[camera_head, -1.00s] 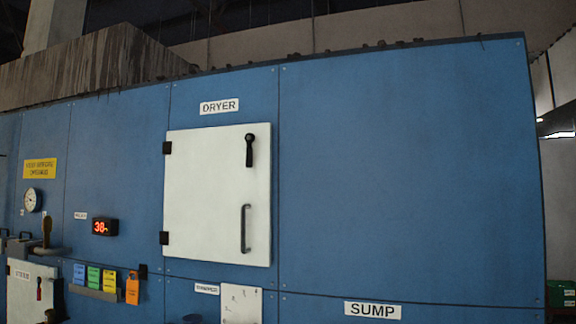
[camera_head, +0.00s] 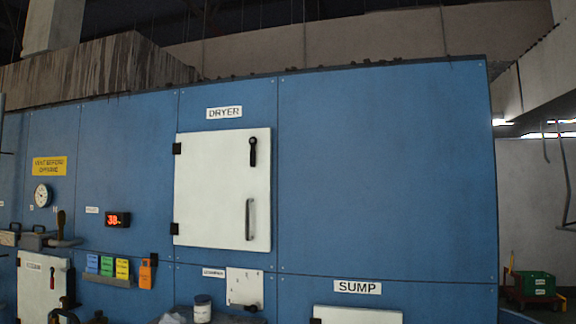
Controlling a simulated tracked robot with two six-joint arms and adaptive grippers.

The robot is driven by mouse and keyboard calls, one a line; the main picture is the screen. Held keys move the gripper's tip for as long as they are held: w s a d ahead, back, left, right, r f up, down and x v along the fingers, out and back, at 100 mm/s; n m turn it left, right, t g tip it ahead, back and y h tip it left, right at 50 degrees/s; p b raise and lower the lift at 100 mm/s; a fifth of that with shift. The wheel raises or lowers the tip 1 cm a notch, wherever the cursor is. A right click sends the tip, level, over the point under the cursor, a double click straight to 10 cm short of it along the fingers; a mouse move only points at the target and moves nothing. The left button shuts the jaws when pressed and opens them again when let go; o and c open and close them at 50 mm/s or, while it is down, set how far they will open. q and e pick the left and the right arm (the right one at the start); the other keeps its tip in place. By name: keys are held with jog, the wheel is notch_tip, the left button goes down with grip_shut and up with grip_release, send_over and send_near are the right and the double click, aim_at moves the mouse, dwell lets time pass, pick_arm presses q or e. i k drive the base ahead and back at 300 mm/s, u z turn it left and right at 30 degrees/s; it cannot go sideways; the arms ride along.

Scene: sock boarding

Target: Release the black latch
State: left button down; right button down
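The white door (camera_head: 212,190) under the DRYER sign is closed flush on the blue machine wall. A black latch (camera_head: 253,151) sits at its upper right, with its round pivot at the top and its lever hanging straight down. A metal pull handle (camera_head: 250,219) is below the latch. Black hinges (camera_head: 177,149) are on the door's left edge. Neither of my grippers can be made out in view, and nothing touches the latch.
Coloured tags (camera_head: 107,267), a lit red display (camera_head: 117,219) and a gauge (camera_head: 43,195) are on the wall. A white tub (camera_head: 202,309) stands at the bottom. A green crate (camera_head: 535,284) is far right.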

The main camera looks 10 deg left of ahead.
aim_at(253, 142)
jog(key=u, duration=0.3)
jog(key=i, duration=0.95)
jog(key=z, duration=0.2)
